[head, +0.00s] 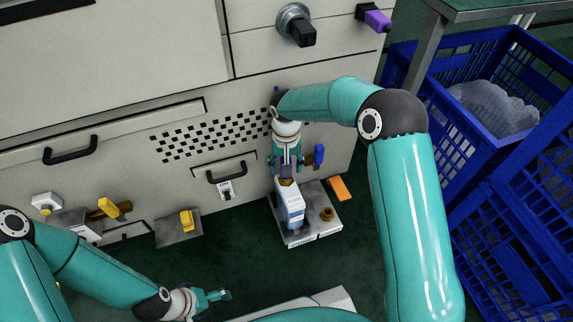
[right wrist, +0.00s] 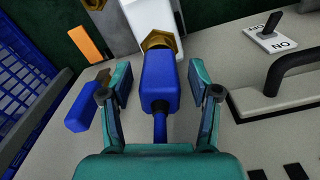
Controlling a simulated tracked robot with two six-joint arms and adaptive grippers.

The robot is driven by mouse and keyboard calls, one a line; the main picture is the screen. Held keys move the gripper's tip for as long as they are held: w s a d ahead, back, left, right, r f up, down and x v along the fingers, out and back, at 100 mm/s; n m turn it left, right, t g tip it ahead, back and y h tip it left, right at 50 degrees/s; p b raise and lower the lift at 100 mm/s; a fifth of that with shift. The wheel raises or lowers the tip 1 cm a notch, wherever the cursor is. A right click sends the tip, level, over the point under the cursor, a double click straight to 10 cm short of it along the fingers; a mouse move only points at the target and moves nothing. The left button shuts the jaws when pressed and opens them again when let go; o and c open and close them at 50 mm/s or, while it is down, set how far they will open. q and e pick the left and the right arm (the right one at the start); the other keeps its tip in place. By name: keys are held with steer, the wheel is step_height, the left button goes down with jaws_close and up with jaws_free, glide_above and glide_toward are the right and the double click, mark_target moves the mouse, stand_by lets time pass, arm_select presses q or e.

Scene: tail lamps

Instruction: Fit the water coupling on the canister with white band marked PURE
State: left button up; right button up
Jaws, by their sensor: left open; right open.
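A white canister (head: 291,205) with blue markings stands on a grey plate (head: 308,238); I cannot read its lettering or make out a band. In the right wrist view its white body (right wrist: 150,16) shows at the top, cut off. A blue coupling (right wrist: 159,88) with a brass nut (right wrist: 159,42) lies in line with the canister, the nut at or against it; I cannot tell if it is seated. My right gripper (right wrist: 160,76) is open, one finger on each side of the coupling, with gaps visible. My left gripper (head: 222,295) is open and empty, low near the floor.
Beside the canister are a second blue coupling (head: 318,155), a brass fitting (head: 327,214) and an orange block (head: 340,188). A drawer handle (head: 226,170) and a labelled switch (head: 226,190) sit left. Blue crates (head: 520,195) stand right. Yellow-handled valves (head: 112,208) are at far left.

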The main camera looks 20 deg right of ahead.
step_height(320, 180, up, 8)
steer(key=shift+f, duration=0.25)
steer(key=shift+s+f, duration=0.1)
stand_by(0.4)
